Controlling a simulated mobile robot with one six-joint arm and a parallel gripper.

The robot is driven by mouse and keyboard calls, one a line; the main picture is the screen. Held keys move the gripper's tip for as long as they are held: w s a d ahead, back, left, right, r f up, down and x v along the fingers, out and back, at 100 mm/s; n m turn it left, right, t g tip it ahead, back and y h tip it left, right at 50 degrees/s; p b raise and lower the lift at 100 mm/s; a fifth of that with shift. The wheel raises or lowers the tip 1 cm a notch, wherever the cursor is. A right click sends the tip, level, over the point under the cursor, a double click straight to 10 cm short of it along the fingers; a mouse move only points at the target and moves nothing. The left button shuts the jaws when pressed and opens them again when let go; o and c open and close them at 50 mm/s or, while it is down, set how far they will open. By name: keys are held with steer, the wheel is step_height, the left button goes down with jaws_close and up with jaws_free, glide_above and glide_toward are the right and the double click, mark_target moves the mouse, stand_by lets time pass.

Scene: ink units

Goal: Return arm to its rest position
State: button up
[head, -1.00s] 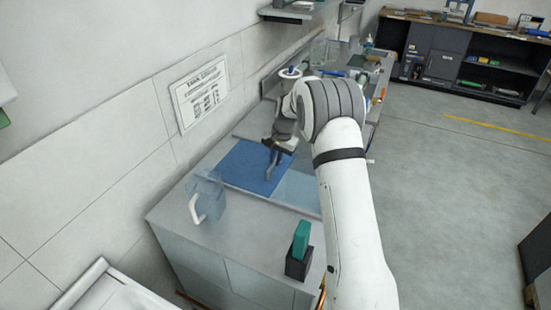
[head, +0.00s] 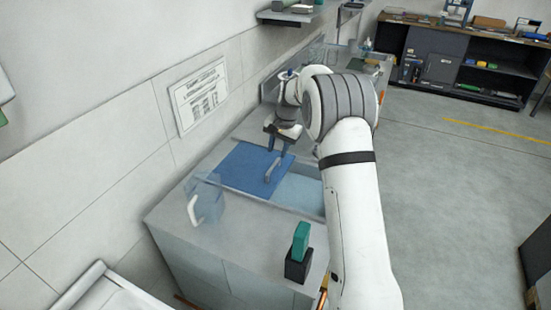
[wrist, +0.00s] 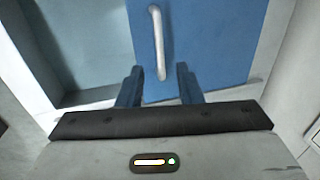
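My gripper (head: 279,152) is over the worktop, above a blue panel (head: 241,166). In the wrist view its two dark blue fingers (wrist: 159,72) stand apart, so it is open and holds nothing. A pale grey bar handle (wrist: 155,35) lies on the blue panel (wrist: 208,45). One end of the handle shows between the fingertips, with a gap on each side. In the head view the handle (head: 272,172) is partly behind the fingers. My arm is stretched forward over the unit.
A pale blue recess (head: 297,190) lies beside the panel. A clear jug with a white handle (head: 194,208) and a green block (head: 300,240) in a black holder (head: 298,267) stand on the near worktop. The wall is left; open floor (head: 450,180) is right.

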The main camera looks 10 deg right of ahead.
steer(key=shift+s+d+r, duration=0.1)
steer(key=shift+d+r, duration=0.15)
steer(key=shift+r, duration=0.7)
steer(key=s+d+r+n+t, duration=0.1)
steer(key=s+r+n, duration=0.1)
steer(key=s+r, duration=0.6)
steer(key=s+d+r+n, duration=0.1)
steer(key=s+r, duration=0.3)
steer(key=s, duration=0.8)
steer(key=s+d+f+n+h, duration=0.1)
steer(key=s+d+f+n, duration=0.1)
steer(key=s, duration=1.9)
steer(key=shift+n+t+h, duration=0.4)
steer(key=shift+n, duration=0.2)
